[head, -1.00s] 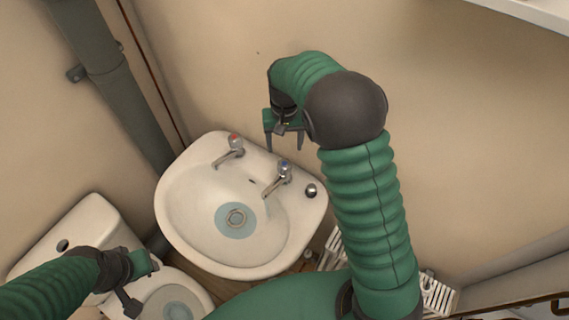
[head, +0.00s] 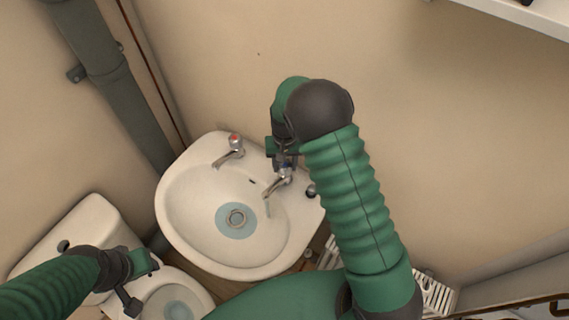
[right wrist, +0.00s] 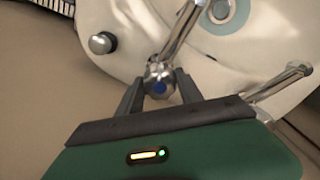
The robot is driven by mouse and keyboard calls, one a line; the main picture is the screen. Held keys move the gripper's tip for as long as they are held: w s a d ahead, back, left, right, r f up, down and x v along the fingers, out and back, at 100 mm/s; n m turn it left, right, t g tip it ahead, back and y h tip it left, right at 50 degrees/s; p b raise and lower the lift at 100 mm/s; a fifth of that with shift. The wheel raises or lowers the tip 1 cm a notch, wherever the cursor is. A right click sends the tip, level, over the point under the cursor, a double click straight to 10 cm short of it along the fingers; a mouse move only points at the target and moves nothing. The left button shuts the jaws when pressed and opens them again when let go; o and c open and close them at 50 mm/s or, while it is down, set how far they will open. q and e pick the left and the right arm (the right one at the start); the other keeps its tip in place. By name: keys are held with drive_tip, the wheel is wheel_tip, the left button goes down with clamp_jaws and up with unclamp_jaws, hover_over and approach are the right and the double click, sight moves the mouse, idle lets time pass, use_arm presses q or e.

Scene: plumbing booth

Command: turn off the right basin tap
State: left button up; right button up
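The right basin tap (head: 277,184) is chrome with a blue-marked top and stands on the right of the white basin (head: 176,232). A faint pale streak shows below its spout. In the right wrist view its round knob with a blue dot (right wrist: 160,80) sits between the fingers of my right gripper (right wrist: 160,84). The fingers are apart, one on each side of the knob; contact is unclear. In the head view my right gripper (head: 284,162) is above this tap and partly hides its top. My left gripper (head: 146,268) is over the toilet; its finger gap cannot be made out.
The left tap (head: 232,150) has a red mark and stands close by on the basin. A round chrome knob (right wrist: 102,42) is on the basin rim beside the right tap. The toilet (head: 84,226) is at the lower left. A wall is close behind the basin.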

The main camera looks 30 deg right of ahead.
drive_tip(key=c, duration=0.8)
drive_tip(key=shift+m, duration=0.4)
drive_tip(key=m+p, duration=0.2)
drive_tip(key=m, duration=0.1)
drive_tip(key=shift+r+m, duration=0.1)
drive_tip(key=shift+m, duration=0.3)
drive_tip(key=m+p, duration=0.2)
drive_tip(key=m, duration=0.4)
drive_tip(key=m+p, duration=0.2)
drive_tip(key=m, duration=0.4)
drive_tip(key=shift+m+p, duration=0.3)
drive_tip(key=shift+p, duration=0.1)
drive_tip(key=m+p, duration=0.1)
drive_tip(key=m, duration=0.4)
drive_tip(key=shift+m+p, duration=0.35)
drive_tip(key=shift+m, duration=0.05)
drive_tip(key=shift+w, duration=0.1)
